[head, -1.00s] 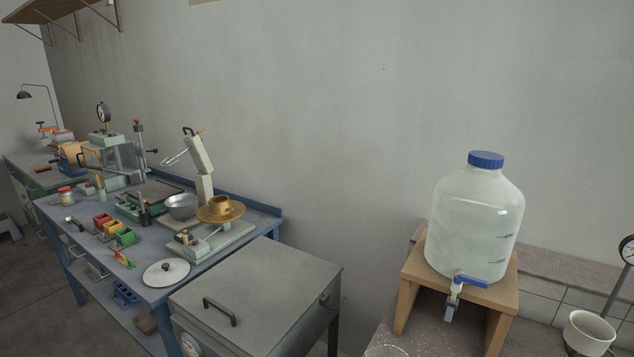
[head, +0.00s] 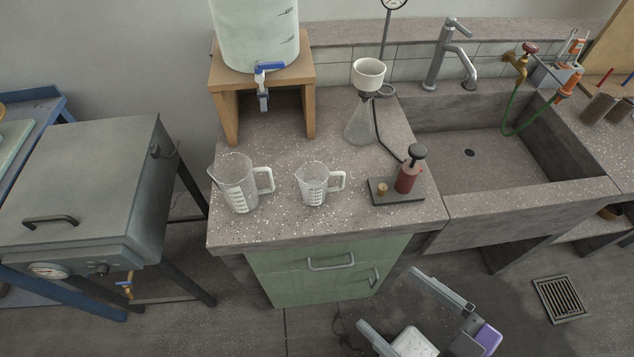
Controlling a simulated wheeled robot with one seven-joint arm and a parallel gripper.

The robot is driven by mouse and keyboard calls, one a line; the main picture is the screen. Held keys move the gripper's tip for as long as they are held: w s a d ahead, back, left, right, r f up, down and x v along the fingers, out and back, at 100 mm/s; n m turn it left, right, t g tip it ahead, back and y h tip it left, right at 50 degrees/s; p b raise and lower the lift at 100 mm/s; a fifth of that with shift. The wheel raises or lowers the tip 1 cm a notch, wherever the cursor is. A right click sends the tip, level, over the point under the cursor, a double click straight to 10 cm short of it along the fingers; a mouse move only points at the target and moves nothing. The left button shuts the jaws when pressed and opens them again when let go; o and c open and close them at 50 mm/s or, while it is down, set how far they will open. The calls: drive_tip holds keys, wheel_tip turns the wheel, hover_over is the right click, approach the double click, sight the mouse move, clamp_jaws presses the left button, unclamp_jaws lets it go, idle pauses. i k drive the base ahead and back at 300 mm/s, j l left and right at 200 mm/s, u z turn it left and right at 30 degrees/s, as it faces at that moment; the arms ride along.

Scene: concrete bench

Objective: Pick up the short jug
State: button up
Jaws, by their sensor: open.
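The short jug (head: 313,187) is a clear measuring jug with white markings, standing upright on the speckled concrete bench (head: 290,228). Its handle points right. A taller clear jug (head: 237,187) stands to its left, also with its handle to the right, and the two are apart. My gripper (head: 386,298) shows at the bottom of the head view, in front of the bench and low over the floor. Its two fingers are spread wide with nothing between them. It is well away from the short jug.
A red hand pump on a dark base (head: 406,182) stands right of the short jug. Behind are a flask with a white funnel (head: 365,118) and a large bottle on a wooden stand (head: 220,101). A sink (head: 462,140) is at right. Bench around the jug's front is clear.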

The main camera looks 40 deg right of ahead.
sight(312, 177)
drive_tip(key=j+z, duration=0.2)
drive_tip(key=j, duration=0.35)
drive_tip(key=k+j+z, duration=0.2)
drive_tip(key=j, duration=0.35)
drive_tip(key=j+z, duration=0.2)
drive_tip(key=j, duration=0.4)
